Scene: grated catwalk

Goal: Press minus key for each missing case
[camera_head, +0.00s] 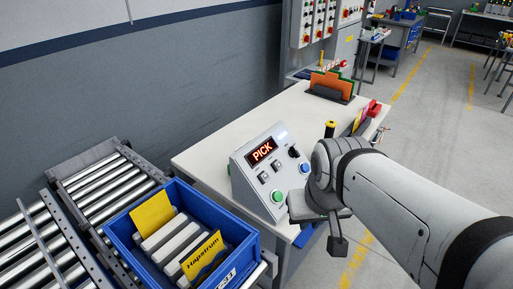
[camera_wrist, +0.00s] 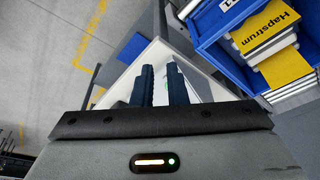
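A grey sloped control box (camera_head: 247,183) stands on the white table. Its display (camera_head: 262,151) reads PICK in red. Below it are two small grey keys (camera_head: 264,177), whose signs are too small to read. A green button (camera_head: 278,196) and a blue button (camera_head: 304,168) also show. A blue crate (camera_head: 130,240) holds several whitish cases (camera_head: 172,236) and yellow cards, the front one (camera_head: 203,256) marked Hapstrum. My gripper (camera_head: 338,246) hangs right of the box, apart from it. In the wrist view, its dark fingers (camera_wrist: 161,80) stand apart with a narrow empty gap.
A roller conveyor (camera_head: 100,190) runs left of the table (camera_head: 215,140), beside the crate. An orange file holder (camera_head: 332,84) and a yellow-topped item (camera_head: 330,128) stand farther back on the table. Open floor lies to the right, with a yellow line.

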